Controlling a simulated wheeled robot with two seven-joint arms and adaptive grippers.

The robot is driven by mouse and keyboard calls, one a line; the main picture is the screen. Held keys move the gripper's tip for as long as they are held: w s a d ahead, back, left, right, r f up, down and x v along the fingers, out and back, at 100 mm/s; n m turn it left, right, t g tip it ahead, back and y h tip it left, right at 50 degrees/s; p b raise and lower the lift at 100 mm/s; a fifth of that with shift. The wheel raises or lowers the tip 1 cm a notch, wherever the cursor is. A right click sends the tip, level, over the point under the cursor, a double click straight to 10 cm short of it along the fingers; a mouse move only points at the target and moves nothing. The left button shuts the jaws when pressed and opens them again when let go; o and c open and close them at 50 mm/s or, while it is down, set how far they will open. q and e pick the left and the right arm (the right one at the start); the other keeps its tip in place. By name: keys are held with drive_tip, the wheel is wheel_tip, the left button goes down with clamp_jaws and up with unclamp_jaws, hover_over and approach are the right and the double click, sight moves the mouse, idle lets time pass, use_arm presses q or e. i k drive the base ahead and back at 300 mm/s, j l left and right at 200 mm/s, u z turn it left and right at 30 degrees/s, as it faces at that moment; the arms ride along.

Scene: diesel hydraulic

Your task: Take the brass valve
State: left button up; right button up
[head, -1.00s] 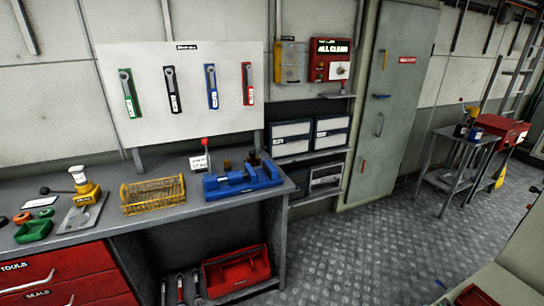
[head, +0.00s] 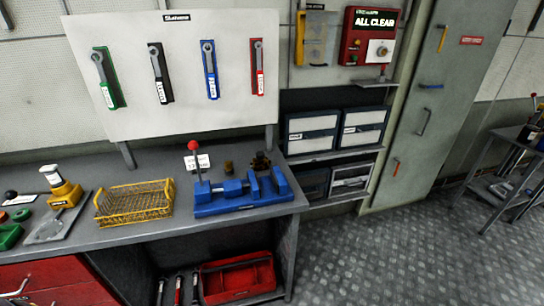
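Two small dark brass-brown pieces stand on the workbench (head: 150,232) behind the blue vise (head: 238,194). One is a short stub (head: 228,167) left of centre. The other is a darker, more irregular piece (head: 261,161) behind the vise's right part, its lower side partly hidden. Either could be the brass valve; they are too small to tell. Neither of my grippers shows in the head view.
A yellow wire basket (head: 134,203) sits left of the vise. A yellow tool with a white top (head: 62,190) stands farther left. A red-knobbed lever (head: 194,148) rises by the vise. A red toolbox (head: 237,278) lies under the bench.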

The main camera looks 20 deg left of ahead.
sight(257, 165)
drive_tip(key=i+l+u, duration=0.3)
drive_tip(key=i, duration=0.15)
drive_tip(key=i+l+u, duration=0.7)
drive_tip(key=l+u, duration=0.15)
drive_tip(key=i+l+u, duration=0.15)
drive_tip(key=l+u, duration=0.15)
drive_tip(key=l, duration=0.25)
drive_tip(key=l+u, duration=0.4)
drive_tip(key=l, duration=0.85)
drive_tip(key=k+l, duration=0.1)
drive_tip(key=l, duration=0.25)
drive_tip(key=k+l, duration=0.1)
drive_tip(key=l, duration=0.25)
